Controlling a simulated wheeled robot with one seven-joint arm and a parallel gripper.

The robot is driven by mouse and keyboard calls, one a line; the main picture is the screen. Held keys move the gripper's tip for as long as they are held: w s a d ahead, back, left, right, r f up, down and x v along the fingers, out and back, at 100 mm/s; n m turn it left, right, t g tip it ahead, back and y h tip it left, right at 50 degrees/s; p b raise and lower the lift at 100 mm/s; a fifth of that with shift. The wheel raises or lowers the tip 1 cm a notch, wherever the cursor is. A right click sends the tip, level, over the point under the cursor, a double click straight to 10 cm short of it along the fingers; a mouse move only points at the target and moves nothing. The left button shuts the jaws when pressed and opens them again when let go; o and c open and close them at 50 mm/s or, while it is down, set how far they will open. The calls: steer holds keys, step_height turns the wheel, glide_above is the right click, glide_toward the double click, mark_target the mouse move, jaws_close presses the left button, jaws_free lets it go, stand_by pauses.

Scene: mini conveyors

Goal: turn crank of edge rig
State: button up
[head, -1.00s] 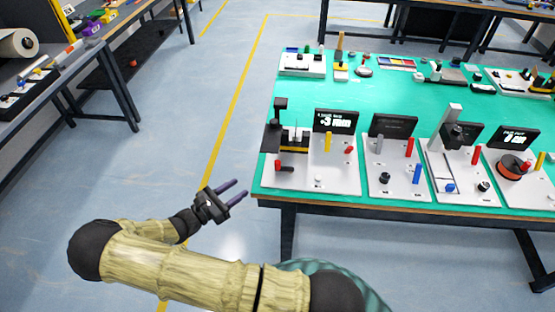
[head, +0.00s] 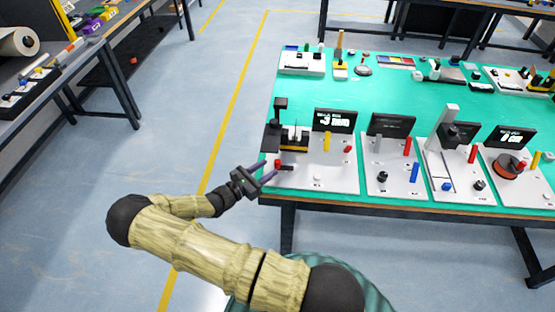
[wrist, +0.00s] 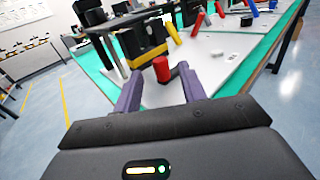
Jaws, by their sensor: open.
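The leftmost rig on the near table edge is a white plate (head: 330,178) with a black and yellow block (head: 294,143) and a dark upright post. Its crank has a red knob (head: 278,163) on a dark arm at the plate's left front; the red knob also shows in the wrist view (wrist: 161,69). My gripper (head: 267,171) is open, with purple fingers pointing at the crank. In the wrist view my gripper (wrist: 159,82) has one finger on each side of the knob's line. Contact with the knob cannot be told.
A display (head: 335,120) stands behind the plate, and a yellow lever (head: 327,142) stands on it. More rigs stand close on the right along the green table top (head: 380,92). The floor (head: 170,150) left of the table is clear.

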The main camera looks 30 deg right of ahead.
mark_target(278, 161)
steer(key=p+x, duration=0.1)
steer(key=x, duration=0.4)
steer(key=shift+w+d, duration=0.1)
steer(key=shift+d, duration=0.25)
jaws_close()
